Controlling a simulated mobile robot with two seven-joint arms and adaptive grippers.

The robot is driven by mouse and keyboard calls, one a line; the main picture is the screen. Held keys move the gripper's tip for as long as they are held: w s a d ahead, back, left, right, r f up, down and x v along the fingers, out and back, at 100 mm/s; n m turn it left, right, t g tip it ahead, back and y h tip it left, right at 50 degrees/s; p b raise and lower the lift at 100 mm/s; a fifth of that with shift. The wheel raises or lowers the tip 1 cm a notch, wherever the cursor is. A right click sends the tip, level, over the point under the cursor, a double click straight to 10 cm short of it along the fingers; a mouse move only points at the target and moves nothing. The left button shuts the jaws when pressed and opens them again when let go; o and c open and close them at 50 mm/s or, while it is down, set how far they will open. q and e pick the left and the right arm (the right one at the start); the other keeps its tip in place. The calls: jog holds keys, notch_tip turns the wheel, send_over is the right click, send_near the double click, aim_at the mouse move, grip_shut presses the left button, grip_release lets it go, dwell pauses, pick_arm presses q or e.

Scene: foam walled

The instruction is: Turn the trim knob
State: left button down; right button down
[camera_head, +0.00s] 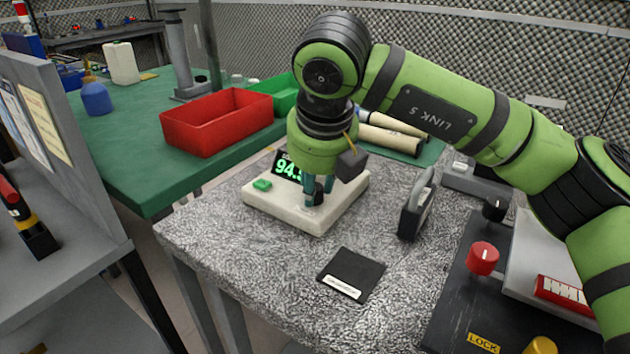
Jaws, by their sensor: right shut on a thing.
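A cream-white box (283,211) stands on the speckled bench top. It has a dark display (287,168) with green digits beginning "94", partly hidden behind my right gripper, and a green button (262,184) at its left. My right gripper (317,194) points down over the right part of the box. Its teal fingers are shut on the dark trim knob (319,198) on the box top. The fingers and wrist hide much of the knob, so its pointer cannot be read. My left gripper is out of view.
A black labelled card (352,274) lies in front of the box, and a grey-black handled block (416,210) stands to its right. A panel with a red knob (482,258) is at lower right. A red bin (216,122) sits on the green table behind. The bench's front left is clear.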

jog(key=shift+w+d+r+n, duration=0.15)
jog(key=shift+w+r+n, duration=0.05)
jog(key=shift+w+n, duration=0.1)
jog(key=shift+n+y, duration=0.4)
jog(key=shift+n, duration=0.2)
jog(key=n, duration=0.1)
jog(key=n+y, duration=0.1)
jog(key=n, duration=0.1)
jog(key=shift+d+r+n+g, duration=0.15)
jog(key=shift+n+g, duration=0.15)
jog(key=shift+g, duration=0.1)
jog(key=shift+n+y+p, duration=0.3)
jog(key=shift+n, duration=0.6)
jog(key=shift+w+r+n+g+p, duration=0.1)
jog(key=shift+n+g+p, duration=0.4)
jog(key=shift+n, duration=0.4)
jog(key=n+g+y+p, duration=0.1)
jog(key=n, duration=0.2)
jog(key=shift+p, duration=0.4)
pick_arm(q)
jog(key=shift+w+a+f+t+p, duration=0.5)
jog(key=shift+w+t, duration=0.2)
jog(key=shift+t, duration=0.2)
pick_arm(e)
jog(key=shift+n+g, duration=0.3)
jog(key=shift+n, duration=0.5)
